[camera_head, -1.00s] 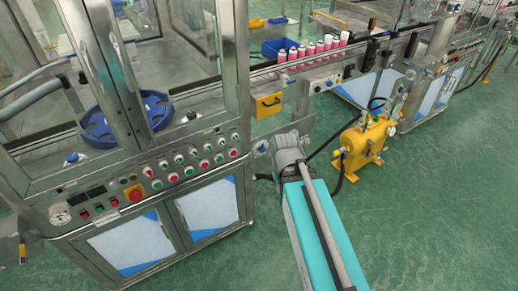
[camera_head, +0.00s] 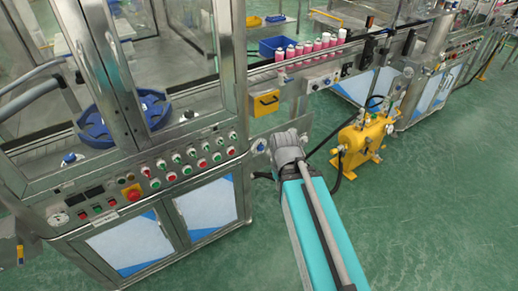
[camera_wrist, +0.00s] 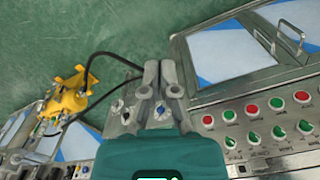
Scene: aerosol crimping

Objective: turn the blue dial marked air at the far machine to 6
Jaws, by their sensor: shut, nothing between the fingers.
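My gripper (camera_wrist: 160,72) shows in the wrist view with its two grey fingers close together and nothing held. In the head view the teal arm ends in a grey wrist beside the near machine, and the fingers are hidden. A small blue dial (camera_wrist: 160,112) shows between the finger bases in the wrist view, beyond the gripper. A blue knob (camera_head: 261,147) shows just left of the wrist in the head view. Its marking is too small to read. The far machine (camera_head: 440,85) stands at the upper right; I cannot make out a dial marked air on it.
The near machine (camera_head: 205,210) has a panel of red and green buttons. A yellow tank (camera_head: 358,142) with a black hose stands right of my arm. A conveyor carries several pink cans (camera_head: 317,47) behind. Green floor (camera_head: 440,210) is clear at the lower right.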

